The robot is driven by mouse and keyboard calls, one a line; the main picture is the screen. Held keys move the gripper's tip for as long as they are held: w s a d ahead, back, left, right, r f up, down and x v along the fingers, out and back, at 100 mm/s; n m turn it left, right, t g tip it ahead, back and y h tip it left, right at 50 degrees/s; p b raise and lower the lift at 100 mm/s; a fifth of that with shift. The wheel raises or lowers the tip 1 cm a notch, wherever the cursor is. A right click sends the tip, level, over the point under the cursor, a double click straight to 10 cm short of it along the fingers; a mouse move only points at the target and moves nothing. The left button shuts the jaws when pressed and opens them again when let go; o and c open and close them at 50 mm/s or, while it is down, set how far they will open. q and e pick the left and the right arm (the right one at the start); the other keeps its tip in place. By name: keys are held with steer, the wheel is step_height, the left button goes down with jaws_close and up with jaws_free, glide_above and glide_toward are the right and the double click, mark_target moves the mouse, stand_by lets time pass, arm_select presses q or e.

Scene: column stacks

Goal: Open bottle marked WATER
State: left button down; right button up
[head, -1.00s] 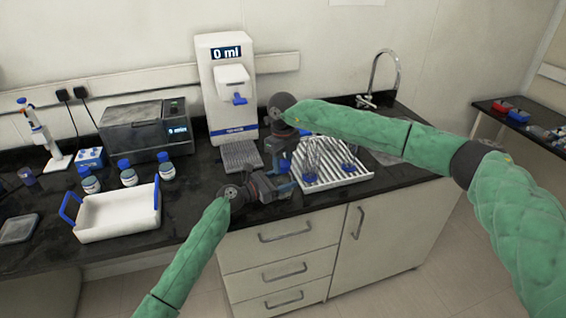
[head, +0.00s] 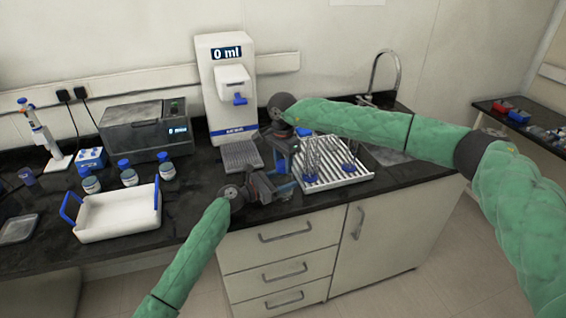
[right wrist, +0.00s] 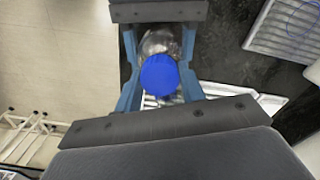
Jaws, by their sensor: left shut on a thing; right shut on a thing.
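A clear bottle (right wrist: 160,42) with a blue cap (right wrist: 158,73) stands between my two grippers in the right wrist view. My right gripper (right wrist: 160,87) is shut on the blue cap from above. My left gripper (head: 287,187) is low at the counter's front edge and shut on the bottle's body. In the head view my right gripper (head: 285,152) is just above it, and the two grippers hide the bottle. No label can be read, so I cannot confirm the WATER marking.
A white drying rack (head: 345,178) with glassware stands to the right of the grippers. A dispenser reading 0 ml (head: 225,95) stands behind. A white tray (head: 118,218) and several blue-capped bottles (head: 129,175) are on the left. The counter between tray and grippers is clear.

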steer(key=n, duration=0.4)
steer(key=shift+w+d+r, duration=0.15)
steer(key=shift+w, duration=0.05)
steer(key=n, duration=0.4)
steer(key=shift+n, duration=0.3)
steer(key=n, duration=0.8)
steer(key=shift+s+n, duration=0.1)
steer(key=shift+n, duration=0.3)
steer(key=o, duration=1.1)
steer(key=shift+s, duration=0.1)
